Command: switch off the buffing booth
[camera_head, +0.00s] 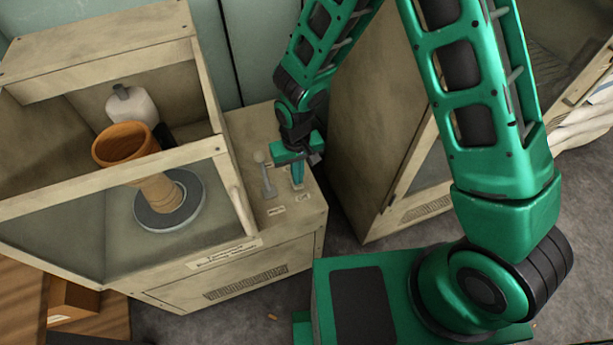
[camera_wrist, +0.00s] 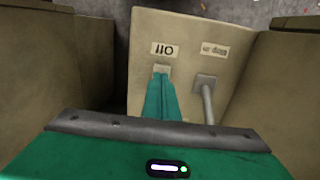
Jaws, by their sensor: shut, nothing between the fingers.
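The buffing booth (camera_head: 225,258) stands at the left in the head view, a beige cabinet with a windowed top. Inside it a wooden goblet drum (camera_head: 127,145) stands on a round grey turntable (camera_head: 169,203). On the booth's side ledge are a lever (camera_head: 268,182) and a second control labelled apparently "Off" (camera_head: 303,197). My gripper (camera_head: 297,184) is shut and empty, pointing down at that second control. In the wrist view its green fingers (camera_wrist: 161,80) cover most of a small pale control plate (camera_wrist: 162,69); I cannot tell whether they touch it. The lever (camera_wrist: 208,104) is beside them.
Another beige cabinet (camera_head: 375,130) stands close on the right of the ledge, with a narrow gap between. A pale container (camera_head: 134,105) is inside the booth behind the drum. A wooden box (camera_head: 73,299) is at the lower left. Grey floor lies in front.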

